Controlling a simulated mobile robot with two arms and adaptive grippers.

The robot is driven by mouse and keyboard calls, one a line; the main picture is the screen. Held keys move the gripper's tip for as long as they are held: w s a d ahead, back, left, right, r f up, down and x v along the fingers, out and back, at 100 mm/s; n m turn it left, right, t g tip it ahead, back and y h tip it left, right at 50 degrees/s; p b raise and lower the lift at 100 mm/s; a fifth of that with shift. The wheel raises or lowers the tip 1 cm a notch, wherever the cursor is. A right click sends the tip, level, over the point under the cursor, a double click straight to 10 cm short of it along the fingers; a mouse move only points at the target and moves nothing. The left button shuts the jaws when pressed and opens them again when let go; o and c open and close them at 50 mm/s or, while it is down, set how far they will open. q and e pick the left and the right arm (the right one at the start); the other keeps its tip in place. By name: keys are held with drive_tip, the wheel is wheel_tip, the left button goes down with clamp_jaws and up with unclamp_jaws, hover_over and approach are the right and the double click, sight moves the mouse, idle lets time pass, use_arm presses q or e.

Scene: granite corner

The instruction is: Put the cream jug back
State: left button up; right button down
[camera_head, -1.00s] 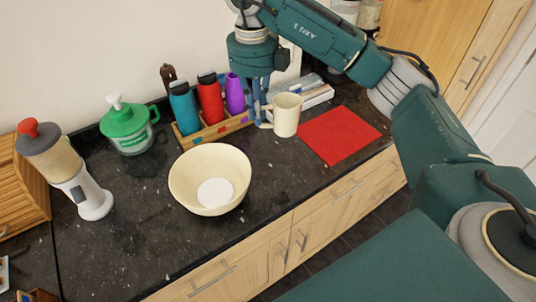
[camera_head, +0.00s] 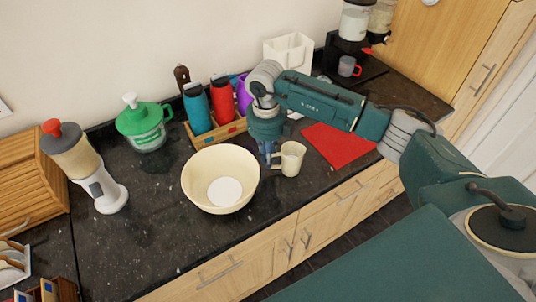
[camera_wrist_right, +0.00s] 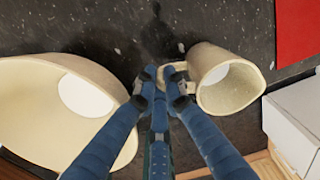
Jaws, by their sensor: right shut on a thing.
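The cream jug (camera_head: 292,158) is upright at or just above the dark counter, between the cream bowl and the red mat; whether it touches the counter I cannot tell. My right gripper (camera_head: 268,158) is shut on the jug's handle. In the right wrist view the fingertips of the right gripper (camera_wrist_right: 163,82) close on the handle, and the jug (camera_wrist_right: 226,80) extends to the right with its open mouth showing. The jug looks empty. My left gripper is not in view.
A large cream bowl (camera_head: 220,205) stands just left of the gripper. A red mat (camera_head: 338,146) lies right of the jug. A wooden rack (camera_head: 218,134) with bottles is behind.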

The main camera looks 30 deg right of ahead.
drive_tip(key=shift+f, duration=0.2)
drive_tip(key=c, duration=1.8)
unclamp_jaws()
drive_tip(key=shift+r, duration=0.1)
drive_tip(key=shift+c, duration=0.2)
drive_tip(key=shift+r, duration=0.1)
drive_tip(key=r+b, duration=0.2)
drive_tip(key=r, duration=0.3)
drive_tip(key=r+b, duration=0.2)
drive_tip(key=r, duration=0.4)
drive_tip(key=shift+a+b, duration=0.2)
drive_tip(key=shift+b, duration=0.1)
drive_tip(key=shift+r, duration=0.55)
